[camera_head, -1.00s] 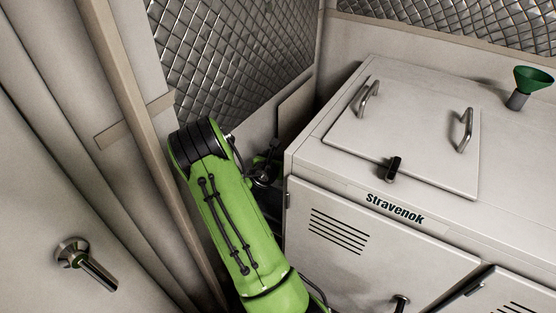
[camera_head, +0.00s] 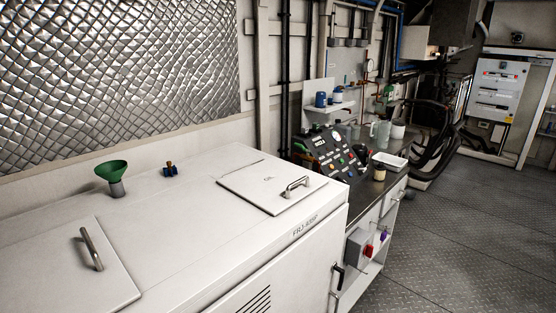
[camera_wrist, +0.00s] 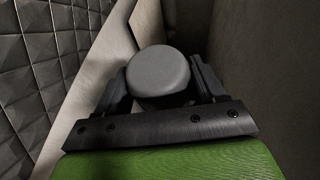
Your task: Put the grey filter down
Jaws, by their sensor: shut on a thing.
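The grey filter (camera_wrist: 158,72) shows in the wrist view as a round, smooth, dull grey end. My gripper (camera_wrist: 160,82) is shut on it, with one dark finger on each side. Most of the filter's length is hidden behind its near end. A quilted metal wall is at the left of the wrist view, with a plain dark surface at the right. The head view shows neither my gripper nor the filter.
Open floor (camera_head: 470,215) lies at the right.

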